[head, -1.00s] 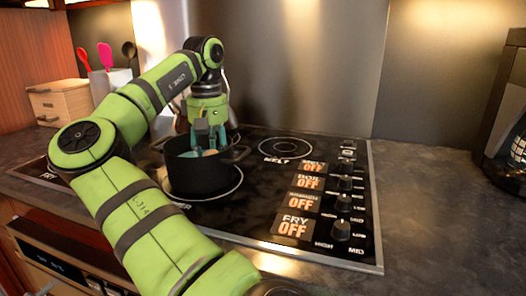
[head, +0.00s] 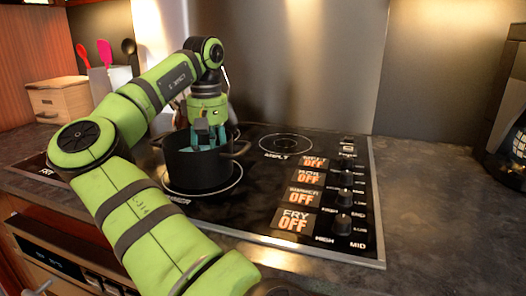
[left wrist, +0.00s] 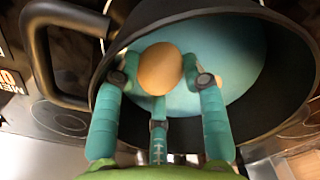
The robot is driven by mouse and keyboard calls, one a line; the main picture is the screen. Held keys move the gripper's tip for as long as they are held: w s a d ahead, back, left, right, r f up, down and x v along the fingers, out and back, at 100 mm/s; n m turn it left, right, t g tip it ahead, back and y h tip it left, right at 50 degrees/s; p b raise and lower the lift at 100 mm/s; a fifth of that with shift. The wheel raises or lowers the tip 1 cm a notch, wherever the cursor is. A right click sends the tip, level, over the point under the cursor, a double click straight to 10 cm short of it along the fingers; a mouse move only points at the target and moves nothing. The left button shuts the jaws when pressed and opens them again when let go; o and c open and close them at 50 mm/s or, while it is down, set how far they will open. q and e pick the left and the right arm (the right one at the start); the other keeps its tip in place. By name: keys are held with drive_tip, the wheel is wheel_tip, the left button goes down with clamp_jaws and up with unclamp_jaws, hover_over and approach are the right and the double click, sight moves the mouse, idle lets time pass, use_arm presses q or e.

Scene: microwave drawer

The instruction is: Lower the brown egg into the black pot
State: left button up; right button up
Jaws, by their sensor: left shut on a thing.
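The black pot (head: 198,172) stands upright on a cooktop burner, and its wall also shows in the left wrist view (left wrist: 285,105). Pale blue contents (left wrist: 240,55) show inside it. My left gripper (head: 208,145) points down into the pot, its fingers partly hidden by the near wall. In the left wrist view my left gripper (left wrist: 160,80) is shut on the brown egg (left wrist: 160,69), which is between the fingers and inside the rim. I cannot tell whether the egg touches the pale blue contents. The head view hides the egg. My right gripper is out of view.
The cooktop's knobs (head: 343,224) and "OFF" displays (head: 294,222) are right of the pot. An empty burner (head: 286,143) is behind it. A wooden box (head: 62,100) and utensils (head: 105,52) stand at back left. The right counter (head: 430,200) is largely clear.

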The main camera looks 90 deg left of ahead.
use_arm(q)
drive_tip(key=o, duration=0.8)
drive_tip(key=shift+c, duration=0.2)
wheel_tip(320, 180, up, 11)
drive_tip(key=p, duration=1.1)
drive_tip(key=w+d+r+p, duration=0.2)
drive_tip(key=w+d, duration=1.6)
drive_tip(key=w, duration=0.3)
drive_tip(key=shift+r, duration=0.25)
drive_tip(key=shift+d, duration=0.1)
drive_tip(key=shift+r, duration=0.1)
